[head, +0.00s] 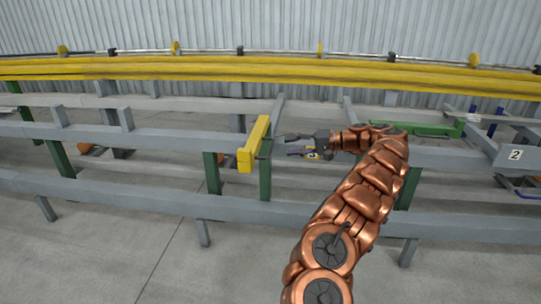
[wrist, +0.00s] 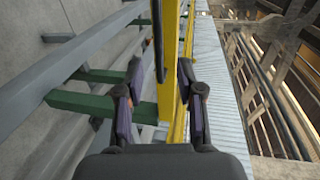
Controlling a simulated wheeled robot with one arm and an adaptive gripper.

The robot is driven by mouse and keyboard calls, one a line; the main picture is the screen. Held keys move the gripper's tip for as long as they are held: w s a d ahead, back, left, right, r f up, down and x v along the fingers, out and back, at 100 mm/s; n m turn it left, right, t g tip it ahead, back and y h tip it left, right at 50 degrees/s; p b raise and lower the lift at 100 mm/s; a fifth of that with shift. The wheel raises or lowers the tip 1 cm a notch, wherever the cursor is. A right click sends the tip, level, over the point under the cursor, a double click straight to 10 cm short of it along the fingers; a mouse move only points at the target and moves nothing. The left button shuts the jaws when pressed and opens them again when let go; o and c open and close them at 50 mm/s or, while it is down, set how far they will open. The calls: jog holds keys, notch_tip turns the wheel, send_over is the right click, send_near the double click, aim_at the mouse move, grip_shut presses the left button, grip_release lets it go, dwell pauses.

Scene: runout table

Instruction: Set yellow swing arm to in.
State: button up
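The yellow swing arm (head: 253,145) is a short yellow bar that sticks out towards me from the grey frame, left of the middle of the head view. My gripper (head: 288,145) is just to its right at about its height, with fingers pointing left at it. In the wrist view, the fingers of my gripper (wrist: 159,65) are spread apart with nothing clasped. The yellow swing arm (wrist: 168,90) shows ahead in the gap between them. I cannot tell whether a finger touches it.
Grey rails (head: 130,195) on green posts (head: 213,173) run across the front. Long yellow rails (head: 200,70) run behind, before a corrugated wall (head: 270,25). A green bar (head: 415,129) and a "2" label (head: 515,155) are at right. The floor in front is clear.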

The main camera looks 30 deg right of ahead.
aim_at(271, 147)
jog(key=shift+b+x, duration=0.9)
jog(key=shift+x, duration=3)
jog(key=shift+d, duration=0.1)
grip_shut()
jog(key=shift+f, duration=0.1)
